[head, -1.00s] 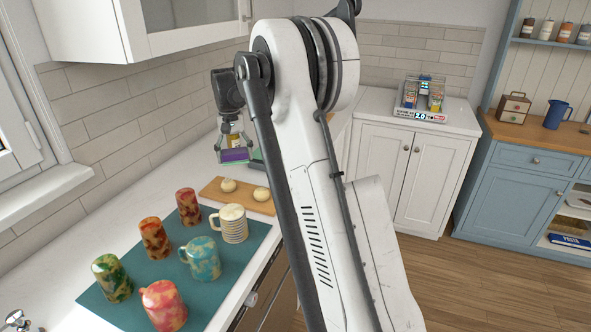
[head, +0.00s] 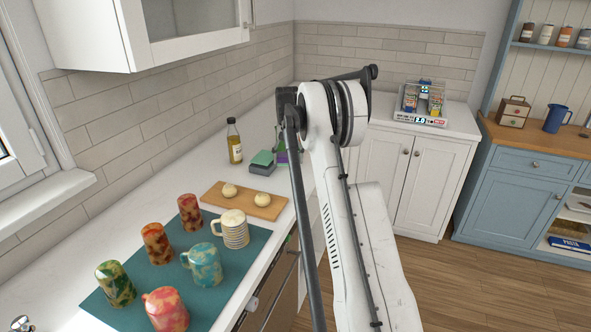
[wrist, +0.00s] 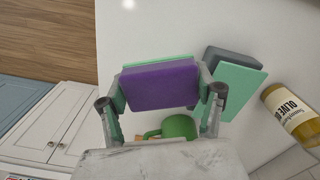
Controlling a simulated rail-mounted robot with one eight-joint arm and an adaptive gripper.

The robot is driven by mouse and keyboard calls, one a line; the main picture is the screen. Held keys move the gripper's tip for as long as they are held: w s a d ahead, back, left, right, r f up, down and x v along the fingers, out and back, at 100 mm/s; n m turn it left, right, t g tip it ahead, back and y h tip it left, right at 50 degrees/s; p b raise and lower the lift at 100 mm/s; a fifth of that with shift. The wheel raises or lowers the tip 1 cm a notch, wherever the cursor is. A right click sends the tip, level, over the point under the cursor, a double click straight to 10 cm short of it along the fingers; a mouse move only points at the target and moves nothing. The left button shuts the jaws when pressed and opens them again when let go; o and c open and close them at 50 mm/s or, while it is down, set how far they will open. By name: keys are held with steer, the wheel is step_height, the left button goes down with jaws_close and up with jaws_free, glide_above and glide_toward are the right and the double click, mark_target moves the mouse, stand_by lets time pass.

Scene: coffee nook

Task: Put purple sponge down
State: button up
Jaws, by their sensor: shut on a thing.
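The purple sponge (wrist: 160,88) has a purple face and a light green layer behind it. In the wrist view my gripper (wrist: 161,92) is shut on it, one finger at each end. In the head view a small purple part of the sponge (head: 282,157) shows beside my arm, which hides most of my gripper. The white counter (wrist: 170,30) is beyond the sponge; I cannot tell whether the sponge touches it.
An oil bottle (head: 234,142) stands by the wall. A green mug (wrist: 178,127) shows below the held sponge in the wrist view. A wooden board (head: 215,197) with two buns and a teal mat (head: 195,247) with several mugs lie nearer.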

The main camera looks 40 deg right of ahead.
mark_target(296, 175)
steer(key=d+f, duration=0.1)
steer(key=s+d+f, duration=0.1)
steer(key=d, duration=0.1)
steer(key=shift+a+f+p, duration=0.1)
steer(key=shift+f+p, duration=0.35)
steer(key=shift+f, duration=1.45)
steer(key=shift+f, duration=0.15)
steer(key=o, duration=1.2)
